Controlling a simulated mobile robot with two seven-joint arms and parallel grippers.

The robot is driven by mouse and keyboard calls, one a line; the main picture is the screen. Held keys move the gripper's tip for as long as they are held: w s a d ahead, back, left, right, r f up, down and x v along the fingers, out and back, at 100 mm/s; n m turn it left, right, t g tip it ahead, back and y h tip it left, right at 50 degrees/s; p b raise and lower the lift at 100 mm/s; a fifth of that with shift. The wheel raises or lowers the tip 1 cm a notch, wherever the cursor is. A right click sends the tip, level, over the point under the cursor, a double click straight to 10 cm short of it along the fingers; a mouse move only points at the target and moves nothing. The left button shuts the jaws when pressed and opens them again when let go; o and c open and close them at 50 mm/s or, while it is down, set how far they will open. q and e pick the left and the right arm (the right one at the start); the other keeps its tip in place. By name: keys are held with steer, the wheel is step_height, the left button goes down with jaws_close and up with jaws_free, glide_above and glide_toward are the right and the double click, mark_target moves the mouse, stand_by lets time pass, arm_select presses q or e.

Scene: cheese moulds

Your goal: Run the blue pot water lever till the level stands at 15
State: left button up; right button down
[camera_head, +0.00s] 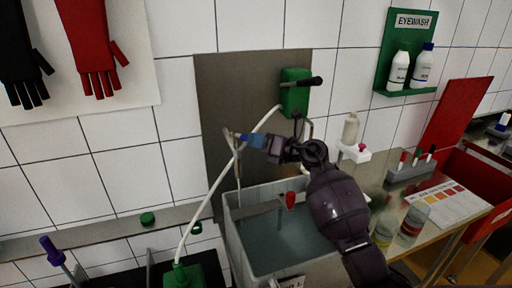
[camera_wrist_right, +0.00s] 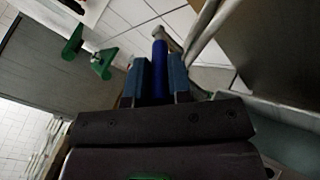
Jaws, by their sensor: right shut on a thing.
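My right gripper (camera_head: 254,141) is shut on the blue lever handle beside a grey metal pipe over the basin. In the right wrist view the dark blue handle (camera_wrist_right: 160,68) stands between the two blue fingers of the gripper (camera_wrist_right: 158,80). The handle joins a grey metal fitting (camera_wrist_right: 166,38). Below in the head view is a grey basin (camera_head: 232,222) with bluish water (camera_head: 290,240) in it. I cannot read any level mark or number. My left gripper is not in view.
A red-knobbed lever (camera_head: 290,200) stands at the basin. A green wall box (camera_head: 295,92) with a black handle is above my wrist. A white hose (camera_head: 208,200) runs down to a green unit (camera_head: 182,275). Glass jars (camera_head: 412,222) stand on the right bench.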

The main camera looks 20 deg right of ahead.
arm_select(q)
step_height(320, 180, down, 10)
steer(key=b, duration=0.8)
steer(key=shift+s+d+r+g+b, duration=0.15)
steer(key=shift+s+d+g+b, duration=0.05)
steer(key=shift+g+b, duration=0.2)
arm_select(e)
steer(key=w+n+g+y, duration=0.1)
steer(key=g, duration=0.1)
steer(key=w+d+n+g+y, duration=0.1)
steer(key=n+g, duration=0.1)
steer(key=n+g+y, duration=0.2)
steer(key=shift+w+d+f+g, duration=0.1)
steer(key=shift+w+d+g, duration=0.2)
steer(key=shift+w+d, duration=0.1)
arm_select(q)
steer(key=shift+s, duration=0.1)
arm_select(e)
steer(key=c, duration=1.1)
jaws_free()
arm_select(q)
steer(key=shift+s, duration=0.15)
arm_select(e)
steer(key=shift+o, duration=0.2)
